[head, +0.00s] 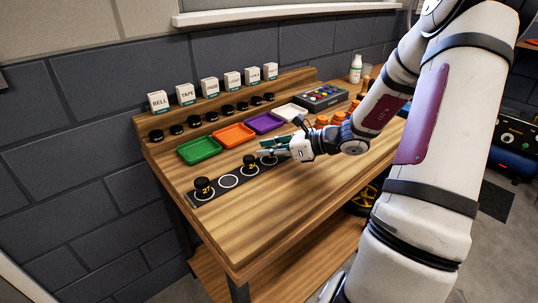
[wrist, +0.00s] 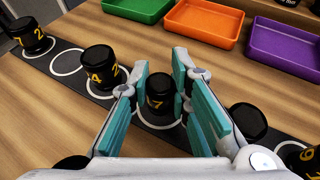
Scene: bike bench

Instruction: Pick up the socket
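Several black sockets with yellow numbers stand upright on or near a dark strip (head: 214,193) with white rings. One socket (wrist: 160,98), its number ending in 7, stands in a ring between my gripper's teal finger pads in the wrist view. My gripper (wrist: 163,82) looks open around it, with a pad on each side; firm contact cannot be told. In the head view my gripper (head: 268,152) is low over the strip and hides that socket. Another socket (wrist: 101,68) stands just left of the fingers, and one (head: 203,187) is at the strip's left end.
An empty ring (head: 229,181) lies between the two left sockets. Another black socket (wrist: 247,122) is close right of my fingers. Green (head: 198,151), orange (head: 234,134) and purple (head: 265,122) trays lie behind the strip. Labelled boxes (head: 210,87) stand at the back. The front wood is clear.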

